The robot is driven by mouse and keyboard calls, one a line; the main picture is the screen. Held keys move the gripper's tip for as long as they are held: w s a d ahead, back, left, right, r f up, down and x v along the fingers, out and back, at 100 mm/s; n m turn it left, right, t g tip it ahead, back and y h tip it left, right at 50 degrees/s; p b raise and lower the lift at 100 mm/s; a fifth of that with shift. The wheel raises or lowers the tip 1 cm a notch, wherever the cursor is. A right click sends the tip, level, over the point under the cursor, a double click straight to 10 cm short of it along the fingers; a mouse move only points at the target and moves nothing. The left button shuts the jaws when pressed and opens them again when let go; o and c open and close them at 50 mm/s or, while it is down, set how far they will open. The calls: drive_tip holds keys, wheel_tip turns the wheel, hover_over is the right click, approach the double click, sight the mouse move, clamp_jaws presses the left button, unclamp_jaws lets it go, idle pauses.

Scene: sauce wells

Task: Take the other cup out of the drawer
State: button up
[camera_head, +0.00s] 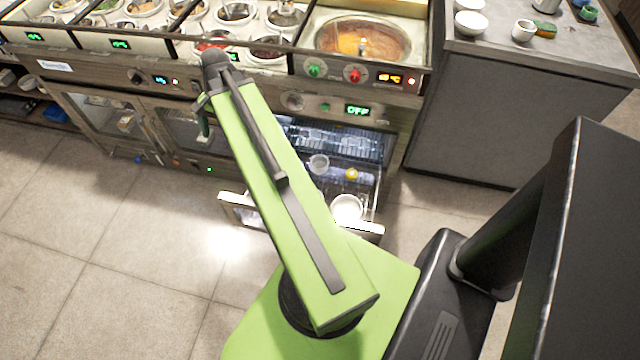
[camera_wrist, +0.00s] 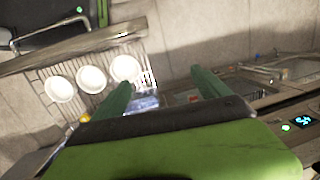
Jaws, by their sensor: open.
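The drawer (camera_head: 365,230) under the counter is pulled open, and my green arm crosses over part of it. In the head view a small white cup (camera_head: 318,163) stands toward its back, and a larger white round vessel (camera_head: 346,207) is near its front. The wrist view shows the drawer's front edge (camera_wrist: 75,48) and three white round vessels (camera_wrist: 60,88) in a row on a wire rack. I cannot tell which of these are cups. My gripper (camera_wrist: 162,90) is open, its two green fingers apart with nothing held between them, to the right of the row.
A yellow item (camera_head: 351,174) lies in the drawer. Sauce wells (camera_head: 235,14) and a large pot (camera_head: 362,40) are set in the counter above. The side counter holds white bowls (camera_head: 470,22) and a white cup (camera_head: 523,31). The floor at left is clear.

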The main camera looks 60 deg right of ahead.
drive_tip(key=s+d+f+m+t+b, duration=0.1)
drive_tip(key=s+d+f+m+b, duration=0.4)
drive_tip(key=d+f+b, duration=0.3)
drive_tip(key=s+d+f+m+t+b, duration=0.1)
drive_tip(key=s+d+f+m+b, duration=0.4)
drive_tip(key=d+f, duration=0.35)
drive_tip(key=m+t+b, duration=0.1)
drive_tip(key=m+b, duration=0.7)
drive_tip(key=b, duration=0.1)
approach(319, 163)
drive_tip(key=s+a, duration=0.1)
drive_tip(key=a, duration=0.1)
drive_tip(key=shift+w+f+b, duration=0.25)
drive_tip(key=shift+f+b, duration=0.35)
drive_tip(key=shift+b, duration=0.3)
drive_tip(key=shift+w+f, duration=0.15)
drive_tip(key=shift+f, duration=0.05)
drive_tip(key=shift+r, duration=0.1)
drive_tip(key=b+x, duration=0.5)
drive_tip(key=shift+w+a, duration=0.3)
drive_tip(key=shift+w, duration=0.05)
drive_tip(key=shift+r, duration=0.1)
drive_tip(key=c, duration=1.5)
